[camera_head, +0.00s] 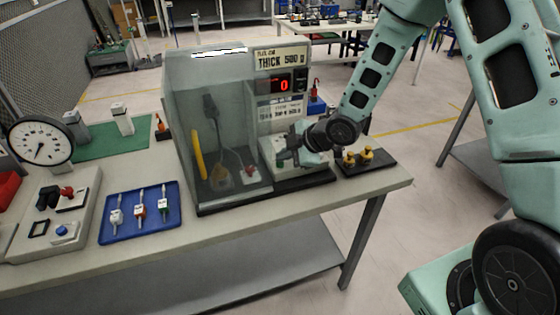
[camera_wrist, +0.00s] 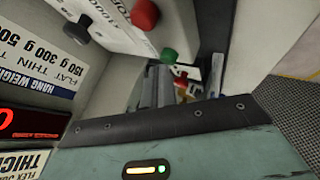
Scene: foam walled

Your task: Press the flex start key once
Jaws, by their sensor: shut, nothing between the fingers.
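The flex machine has a sign reading "THICK 500 g" (camera_head: 282,60) and a red display showing 0 (camera_head: 284,86). In the wrist view its panel carries a green round button (camera_wrist: 168,55), a red round button (camera_wrist: 145,14) and a black knob (camera_wrist: 76,31). No start label is readable beside them. My gripper (camera_head: 284,158) is shut and empty in front of the machine's lower right panel. In the wrist view my gripper (camera_wrist: 160,85) is close to the green button; whether it touches cannot be told. In the head view my gripper hides the buttons.
A clear-walled chamber (camera_head: 215,110) with a yellow strip (camera_head: 198,155) stands left of the panel. A blue tray (camera_head: 140,232) holds several small pieces. A dial gauge (camera_head: 39,140) stands at far left. A black base with yellow knobs (camera_head: 366,165) sits right of my gripper, near the table's right edge.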

